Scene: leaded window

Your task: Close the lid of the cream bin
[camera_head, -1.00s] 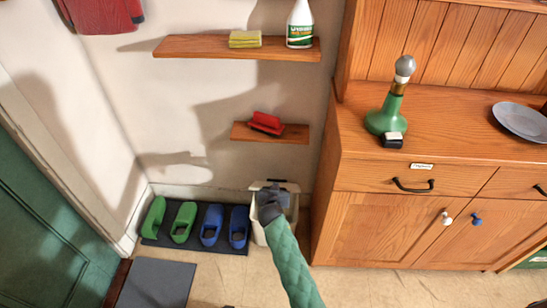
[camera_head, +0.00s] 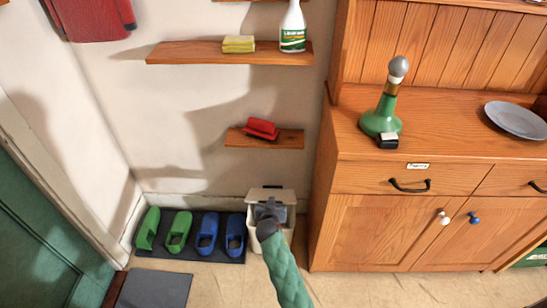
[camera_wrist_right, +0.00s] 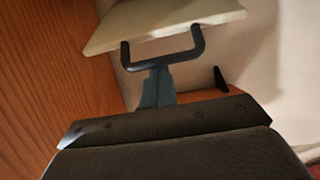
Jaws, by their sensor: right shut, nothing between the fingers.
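The cream bin (camera_head: 285,237) stands on the floor against the wall, left of the wooden cabinet. Its lid (camera_head: 271,194) shows as a cream panel at the bin's top back and looks raised; its exact angle is hard to tell. My right gripper (camera_head: 268,210) is shut and empty in front of the lid, covering part of the bin's opening. In the right wrist view the lid (camera_wrist_right: 165,22) is at the top, with a dark U-shaped handle (camera_wrist_right: 166,62) at its edge. The shut fingers (camera_wrist_right: 158,85) point at this handle; contact is unclear. My left gripper is out of view.
The wooden cabinet (camera_head: 375,235) stands close on the bin's right. Green and blue shoes (camera_head: 207,232) sit on a dark mat left of it. A small shelf (camera_head: 235,138) with a red brush (camera_head: 262,128) is above. Floor in front is clear.

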